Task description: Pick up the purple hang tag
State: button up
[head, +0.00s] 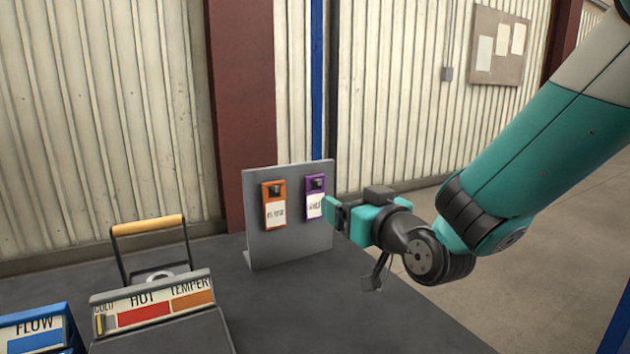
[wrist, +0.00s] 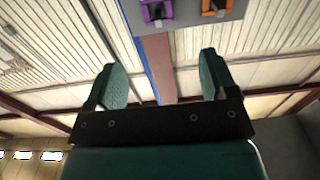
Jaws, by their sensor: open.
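The purple hang tag (head: 315,196) hangs on the right side of an upright grey panel (head: 290,245), from a dark peg, with a white label on its lower part. It also shows at the top edge of the wrist view (wrist: 157,12), partly cut off. An orange hang tag (head: 274,205) hangs to its left on the same panel; in the wrist view it is at the top right (wrist: 216,8). My gripper (head: 335,218) is just right of the purple tag in the head view. In the wrist view its two teal fingers (wrist: 159,82) are apart with nothing between them.
A grey box with a HOT/TEMPER gauge (head: 155,307) and a yellow-handled frame (head: 148,226) stand at the left. A blue FLOW box (head: 35,335) is at the lower left corner. The dark tabletop in front of the panel (head: 300,310) is clear.

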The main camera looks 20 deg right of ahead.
aim_at(320, 184)
jog(key=p+x, duration=0.6)
jog(key=x, duration=0.1)
jog(key=shift+d+r, duration=0.1)
jog(key=shift+d, duration=0.1)
jog(key=p+x, duration=0.2)
jog(key=p, duration=0.1)
jog(key=p+x, duration=0.1)
jog(key=x, duration=0.1)
jog(key=shift+s+r+p, duration=0.1)
jog(key=shift+r+p, duration=0.2)
jog(key=shift+p, duration=0.1)
jog(key=shift+w+a+f, duration=0.15)
jog(key=shift+w+f, duration=0.15)
jog(key=shift+w, duration=0.35)
jog(key=shift+c, duration=0.3)
jog(key=c, duration=0.9)
